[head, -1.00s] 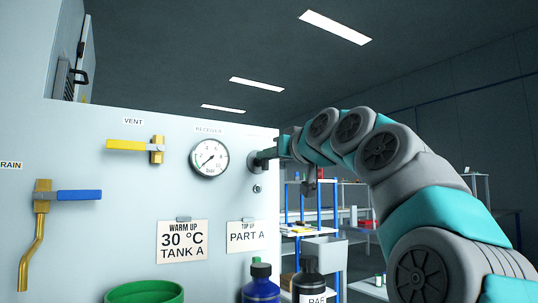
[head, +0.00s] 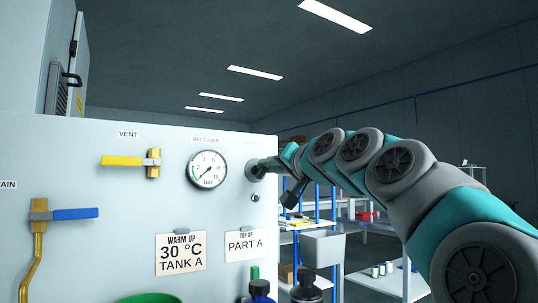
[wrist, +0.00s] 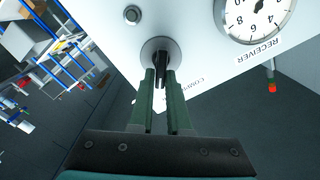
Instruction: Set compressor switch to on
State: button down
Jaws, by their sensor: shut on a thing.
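The compressor switch is a round grey base with a dark handle (wrist: 160,62) on the panel's front. Its label is upside down in the wrist view and partly hidden by my fingers. In the head view its grey base (head: 255,172) shows at the panel's right side, and my wrist hides most of the handle. My gripper (wrist: 160,80) has its green fingers closed on the handle, one on each side. In the head view my gripper (head: 268,166) reaches the switch from the right. I cannot read the switch's position marks.
A pressure gauge (head: 208,170) sits left of the switch, and a small round button (head: 255,198) below it. A yellow vent lever (head: 130,161) and a blue drain lever (head: 70,214) stick out further left. Bottles (head: 306,290) stand below. Shelving (head: 320,215) is behind on the right.

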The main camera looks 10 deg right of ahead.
jog(key=shift+w+d+f+m+p, duration=0.15)
jog(key=shift+m+p, duration=0.5)
jog(key=shift+m, duration=1.05)
jog(key=shift+s+f+m+p, duration=0.1)
jog(key=shift+f+m+p, duration=0.15)
jog(key=shift+m+p, duration=0.95)
jog(key=shift+w+d+f+m+p, duration=0.1)
jog(key=shift+f+m+p, duration=0.1)
jog(key=shift+m, duration=2)
jog(key=shift+a, duration=0.1)
jog(key=c, duration=0.9)
grip_release()
